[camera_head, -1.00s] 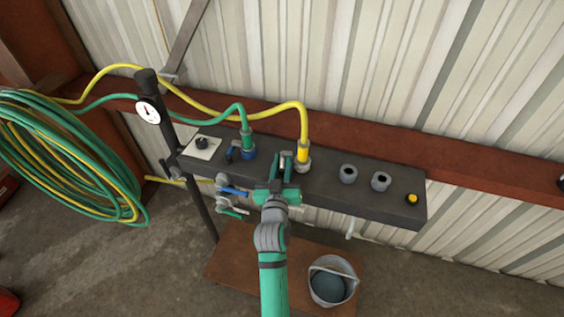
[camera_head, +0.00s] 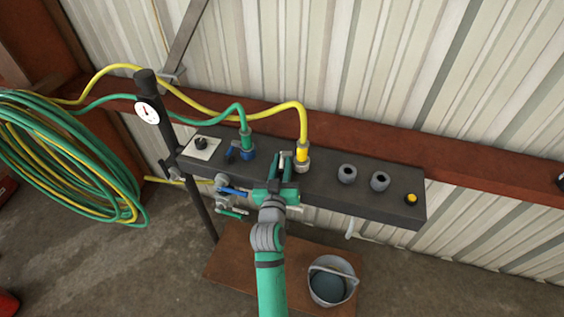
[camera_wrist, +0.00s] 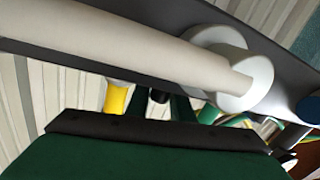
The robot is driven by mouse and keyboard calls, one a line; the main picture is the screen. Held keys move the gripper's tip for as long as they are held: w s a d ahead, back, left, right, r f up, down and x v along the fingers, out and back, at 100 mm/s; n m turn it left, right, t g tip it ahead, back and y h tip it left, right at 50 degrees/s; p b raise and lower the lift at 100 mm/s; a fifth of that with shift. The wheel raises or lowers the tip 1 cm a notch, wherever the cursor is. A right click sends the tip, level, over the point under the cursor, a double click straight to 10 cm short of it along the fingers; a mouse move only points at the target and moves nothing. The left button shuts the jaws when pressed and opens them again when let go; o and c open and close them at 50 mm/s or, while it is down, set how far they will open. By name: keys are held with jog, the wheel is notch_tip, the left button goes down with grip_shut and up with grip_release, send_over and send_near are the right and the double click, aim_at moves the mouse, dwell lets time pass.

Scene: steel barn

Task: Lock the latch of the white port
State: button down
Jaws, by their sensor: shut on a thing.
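The white port (camera_head: 302,168) is a pale collar on the dark panel, with the yellow hose's plug (camera_head: 302,153) upright in it. My gripper (camera_head: 282,166) is directly left of this port, above the panel, its fingers pointing toward the wall. It is shut on the port's latch (camera_head: 286,158), a small grey lever mostly hidden by the fingers. In the wrist view my green fingers (camera_wrist: 161,104) stand around a small dark tip, with the yellow plug (camera_wrist: 117,98) beside them. The latch's exact angle cannot be told.
Left of my gripper is a blue port (camera_head: 248,154) with a green hose. Two empty grey sockets (camera_head: 363,177) and a yellow button (camera_head: 411,198) are to the right. Valves (camera_head: 228,192) hang at the front edge. A bucket (camera_head: 332,281) stands below. A pale rod (camera_wrist: 130,45) crosses the wrist view.

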jog(key=shift+d+f+m+h, duration=0.25)
jog(key=shift+f+m+h, duration=0.05)
jog(key=shift+h, duration=0.3)
jog(key=shift+d+m+g+h, duration=0.1)
jog(key=shift+m+g+h, duration=0.2)
jog(key=shift+m+h, duration=0.15)
jog(key=shift+r+h, duration=0.1)
jog(key=shift+h, duration=0.25)
jog(key=shift+s+d+r+m, duration=0.1)
jog(key=shift+d+m, duration=0.05)
jog(key=shift+m, duration=0.1)
jog(key=c, duration=1.8)
grip_release()
jog(key=shift+o, duration=0.2)
jog(key=shift+r, duration=0.1)
jog(key=shift+n+y, duration=0.4)
jog(key=shift+y, duration=0.1)
jog(key=shift+n+y, duration=0.5)
jog(key=shift+y, duration=0.3)
jog(key=shift+a, duration=0.25)
